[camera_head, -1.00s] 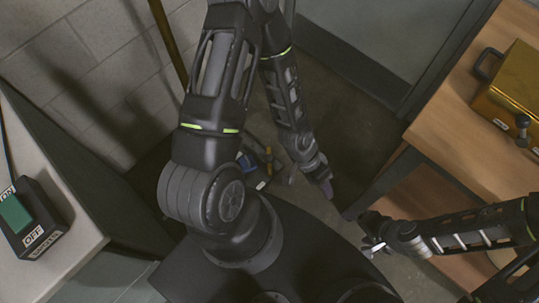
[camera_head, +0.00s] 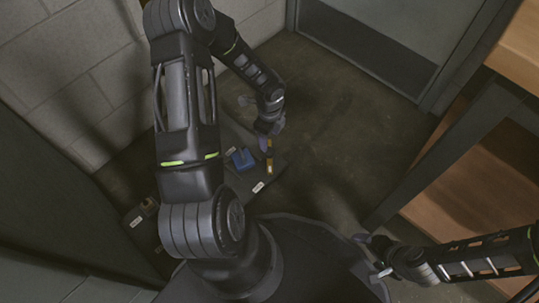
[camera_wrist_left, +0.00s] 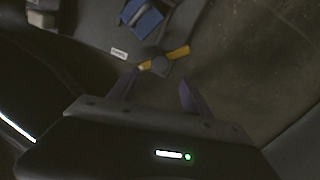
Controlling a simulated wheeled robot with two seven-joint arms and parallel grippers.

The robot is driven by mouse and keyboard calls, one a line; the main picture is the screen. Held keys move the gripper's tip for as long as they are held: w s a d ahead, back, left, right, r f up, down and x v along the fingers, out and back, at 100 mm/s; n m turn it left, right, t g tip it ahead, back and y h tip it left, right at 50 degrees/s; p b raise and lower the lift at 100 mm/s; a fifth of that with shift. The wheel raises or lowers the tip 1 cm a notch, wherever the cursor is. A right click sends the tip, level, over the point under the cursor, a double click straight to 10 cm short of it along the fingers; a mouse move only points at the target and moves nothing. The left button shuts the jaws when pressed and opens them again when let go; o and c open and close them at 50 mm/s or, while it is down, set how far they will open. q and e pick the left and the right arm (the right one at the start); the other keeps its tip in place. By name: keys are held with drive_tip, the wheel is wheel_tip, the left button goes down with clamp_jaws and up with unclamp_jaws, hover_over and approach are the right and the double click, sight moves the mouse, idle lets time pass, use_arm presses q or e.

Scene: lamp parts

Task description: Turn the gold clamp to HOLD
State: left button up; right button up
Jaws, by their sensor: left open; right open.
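The gold clamp (camera_head: 269,155) sits low on a dark base plate near the floor. In the left wrist view the gold clamp (camera_wrist_left: 165,58) is a gold bar with a grey round hub at its middle, lying at a slant. My left gripper (camera_head: 268,130) is open and close to the clamp, partly covering it in the head view. In the left wrist view the clamp lies just beyond the open left fingers (camera_wrist_left: 158,90), apart from them as far as I can tell. My right gripper (camera_head: 370,256) is open and empty at the lower right, away from the clamp.
A blue block (camera_head: 242,158) is beside the clamp on the base plate (camera_head: 222,184). Small white labels are too small to read. A block wall stands at left, a door at the back and a wooden shelf unit (camera_head: 480,190) at right. Floor between is clear.

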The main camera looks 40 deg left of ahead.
sight(269, 151)
use_arm(q)
drive_tip(key=shift+a, duration=0.1)
wheel_tip(269, 151, down, 8)
drive_tip(key=b, duration=0.4)
drive_tip(key=shift+r, duration=0.1)
idle(0.4)
clamp_jaws()
idle(0.4)
idle(0.8)
